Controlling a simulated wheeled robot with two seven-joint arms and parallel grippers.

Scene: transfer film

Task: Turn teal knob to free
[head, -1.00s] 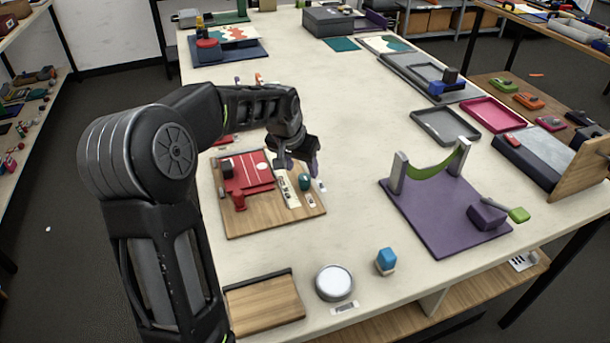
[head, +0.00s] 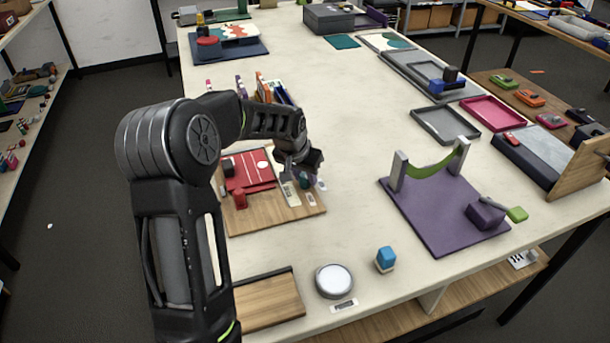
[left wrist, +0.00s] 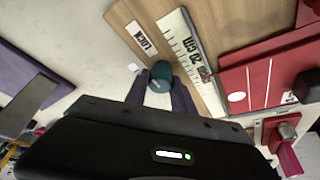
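The teal knob (head: 304,180) stands on the right part of a wooden board (head: 265,215) in the head view. In the left wrist view the knob (left wrist: 155,84) sits between the two fingers, beside a label (left wrist: 141,38) that seems to read LOCK. My left gripper (head: 303,171) is over the board at the knob, with its fingers apart, one on either side. I cannot tell whether either finger touches the knob. The wrist view also shows the left gripper (left wrist: 160,86) from behind. My right gripper is not in view.
Several upright coloured items (head: 270,90) stand behind my arm. A purple stand (head: 440,215) is to the right, with clear tabletop between.

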